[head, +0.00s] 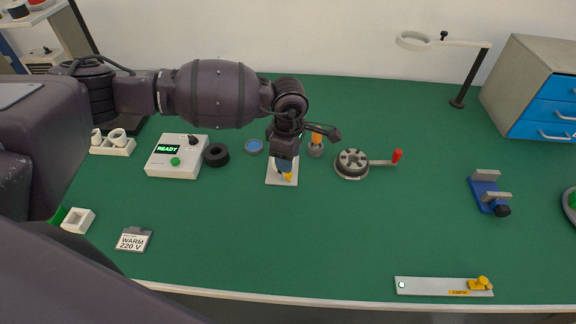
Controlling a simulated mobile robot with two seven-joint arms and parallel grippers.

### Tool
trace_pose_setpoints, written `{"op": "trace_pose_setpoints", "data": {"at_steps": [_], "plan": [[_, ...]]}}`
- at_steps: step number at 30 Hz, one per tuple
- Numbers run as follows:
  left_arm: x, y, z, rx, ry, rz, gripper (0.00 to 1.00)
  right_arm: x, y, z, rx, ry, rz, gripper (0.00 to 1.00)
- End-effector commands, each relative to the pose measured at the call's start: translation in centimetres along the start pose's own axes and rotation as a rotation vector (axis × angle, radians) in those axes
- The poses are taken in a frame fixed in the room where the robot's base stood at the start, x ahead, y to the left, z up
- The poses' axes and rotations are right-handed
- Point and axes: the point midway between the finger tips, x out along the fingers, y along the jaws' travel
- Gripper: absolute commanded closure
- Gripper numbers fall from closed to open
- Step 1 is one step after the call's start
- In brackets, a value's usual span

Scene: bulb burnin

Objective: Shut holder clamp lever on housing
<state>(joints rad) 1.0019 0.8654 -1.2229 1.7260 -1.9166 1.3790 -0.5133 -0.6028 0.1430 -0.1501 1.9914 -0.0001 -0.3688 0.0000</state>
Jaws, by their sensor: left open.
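My left gripper (284,170) points down over a small light plate (275,183) in the middle of the green table. The gripper is open and hides most of what stands on the plate. A small yellow part (288,178), possibly the clamp lever, shows at the fingertips. I cannot tell whether the fingers touch it, nor whether it stands up or lies flat. The housing is not clearly seen behind the gripper. My right gripper is not in view.
An orange-topped part (316,144) and a dark round winder with a red-knobbed crank (352,163) stand close to the right. A black ring (217,155) and a white READY box (177,157) are left. The front middle of the table is clear.

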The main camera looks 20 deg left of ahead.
Motion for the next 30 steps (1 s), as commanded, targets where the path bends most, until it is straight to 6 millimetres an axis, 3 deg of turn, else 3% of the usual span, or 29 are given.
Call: {"op": "trace_pose_setpoints", "data": {"at_steps": [6, 12, 30], "plan": [[-3.8, 0.0, 0.0, 0.000, 0.001, 0.002, 0.53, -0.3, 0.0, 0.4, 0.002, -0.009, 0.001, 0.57], [-5.5, 0.0, -0.1, -0.001, 0.001, 0.000, 0.53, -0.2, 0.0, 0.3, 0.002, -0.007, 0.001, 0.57], [-5.8, 0.0, 0.0, 0.000, 0.001, -0.001, 0.53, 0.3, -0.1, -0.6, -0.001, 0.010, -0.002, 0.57]]}}
